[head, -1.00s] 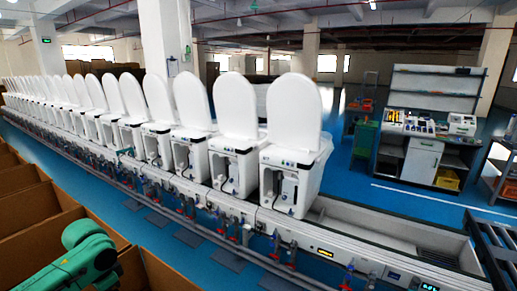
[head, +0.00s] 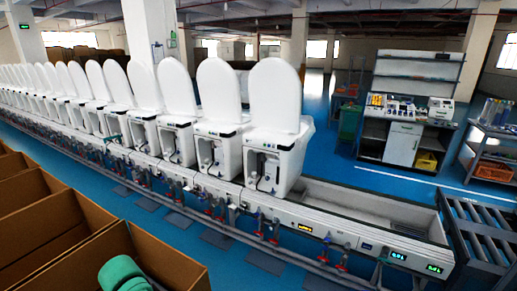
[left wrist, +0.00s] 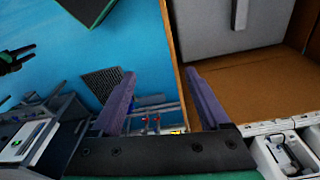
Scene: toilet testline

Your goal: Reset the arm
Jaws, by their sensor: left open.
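My left gripper (left wrist: 161,76) shows in the left wrist view with its two dark purple fingers spread wide. Nothing is between them. It hangs over the blue floor beside a brown cardboard box (left wrist: 250,75). In the head view only a green link of my left arm shows at the bottom left, in front of the boxes; the gripper itself is hidden there. I see no right arm in the head view. A dark, pronged shape lies at the left edge of the left wrist view, and I cannot tell what it is.
A long row of white toilets with raised lids stands on a grey test line (head: 352,232). Open cardboard boxes (head: 70,238) line the near left. A shelved workbench (head: 405,140) and a cart (head: 490,150) stand at the right. Blue floor lies between boxes and line.

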